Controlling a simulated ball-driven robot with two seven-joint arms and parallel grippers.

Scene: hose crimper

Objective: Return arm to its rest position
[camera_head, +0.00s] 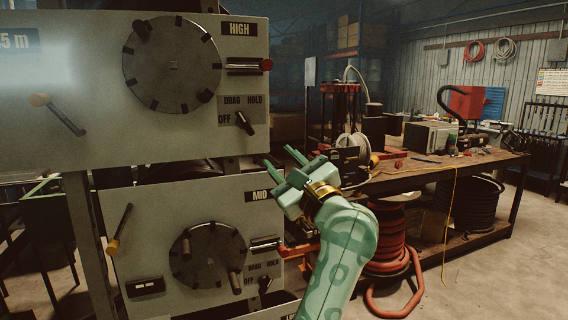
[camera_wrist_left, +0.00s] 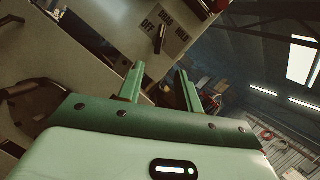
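My left gripper (camera_head: 282,163) is green with a brass-coloured ring at its wrist. In the head view it points up and to the left, in front of the gap between the HIGH panel (camera_head: 60,130) and the MID panel (camera_head: 150,205). Its two fingers are apart with nothing between them. The left wrist view also shows the gripper (camera_wrist_left: 160,85) open and empty, with part of a grey panel and its DRAG HOLD / OFF lever (camera_wrist_left: 160,40) beyond the fingers. My right gripper is in neither view.
The HIGH panel carries a round dial (camera_head: 172,65) and a red-tipped handle (camera_head: 250,66). The MID panel has a smaller dial (camera_head: 208,256). A workbench (camera_head: 440,174) with tools stands to the right, above a red hose reel (camera_head: 387,240). Floor at the lower right is clear.

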